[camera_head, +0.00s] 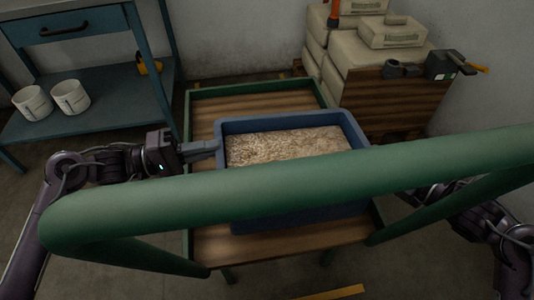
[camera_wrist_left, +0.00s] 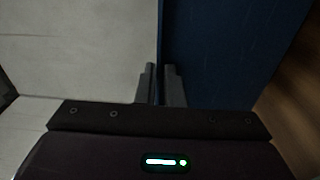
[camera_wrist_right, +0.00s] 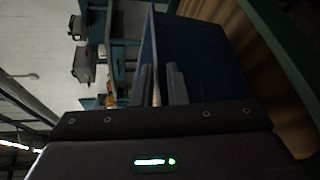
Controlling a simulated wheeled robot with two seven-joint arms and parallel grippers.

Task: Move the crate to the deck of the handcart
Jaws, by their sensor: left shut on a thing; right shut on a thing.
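The blue crate (camera_head: 290,122), filled with pale brown granular stuff, is over the wooden deck of the handcart (camera_head: 270,246). I cannot tell whether its base touches the deck. My left gripper (camera_head: 212,147) is shut on the crate's left wall; in the left wrist view its fingers (camera_wrist_left: 160,85) straddle the blue wall (camera_wrist_left: 222,55). My right gripper (camera_wrist_right: 160,85) is shut on the opposite wall (camera_wrist_right: 200,60) in the right wrist view. In the head view its fingers are hidden behind the handcart's green handle (camera_head: 300,181), which also hides the crate's near part.
A blue workbench (camera_head: 100,110) with two white tubs (camera_head: 70,97) stands at left. At back right, stacked bags (camera_head: 350,60) and a wooden box (camera_head: 390,105) with tools stand near the cart. A yellow strip (camera_head: 335,293) lies on the floor in front.

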